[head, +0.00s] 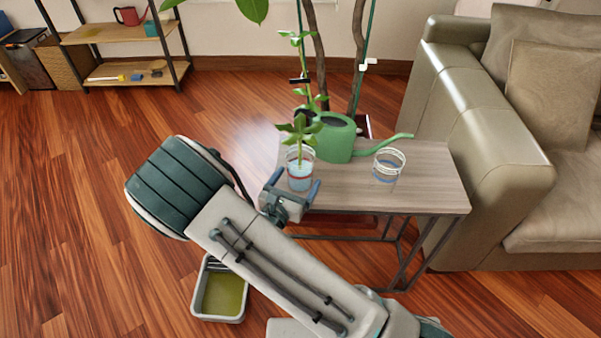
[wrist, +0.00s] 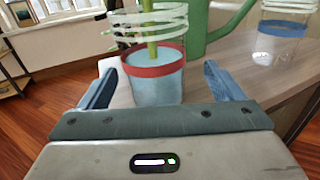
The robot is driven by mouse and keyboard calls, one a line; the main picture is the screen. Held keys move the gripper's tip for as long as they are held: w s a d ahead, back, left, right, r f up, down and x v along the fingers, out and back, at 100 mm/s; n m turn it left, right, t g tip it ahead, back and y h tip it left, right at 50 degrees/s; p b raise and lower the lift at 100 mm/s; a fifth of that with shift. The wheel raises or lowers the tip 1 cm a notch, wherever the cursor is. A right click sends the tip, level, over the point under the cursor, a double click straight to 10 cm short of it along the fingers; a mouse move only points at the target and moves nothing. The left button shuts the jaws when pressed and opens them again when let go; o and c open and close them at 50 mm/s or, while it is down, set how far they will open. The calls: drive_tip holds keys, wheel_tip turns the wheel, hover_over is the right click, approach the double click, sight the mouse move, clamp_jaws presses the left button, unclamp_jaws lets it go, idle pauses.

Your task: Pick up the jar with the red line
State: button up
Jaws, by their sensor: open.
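The jar with the red line (head: 300,169) stands upright on the left end of a small wooden side table (head: 434,193). It holds bluish water and a green plant cutting. My gripper (head: 291,190) is at the jar, at the table's left edge. In the wrist view my gripper (wrist: 155,84) is open, with one blue finger on each side of the jar's lower part. I cannot tell whether either finger touches it.
A green watering can (head: 336,139) stands just behind the jar, its spout pointing right. Another jar (head: 388,167), with a blue band, stands further right. A sofa (head: 489,143) is right of the table. A tray (head: 220,290) lies on the floor below my arm.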

drive_tip(key=x, duration=0.5)
drive_tip(key=shift+w+a+b, duration=0.2)
drive_tip(key=shift+w+b, duration=0.1)
drive_tip(key=shift+w, duration=0.1)
drive_tip(key=c, duration=1.3)
drive_tip(key=shift+c, duration=0.2)
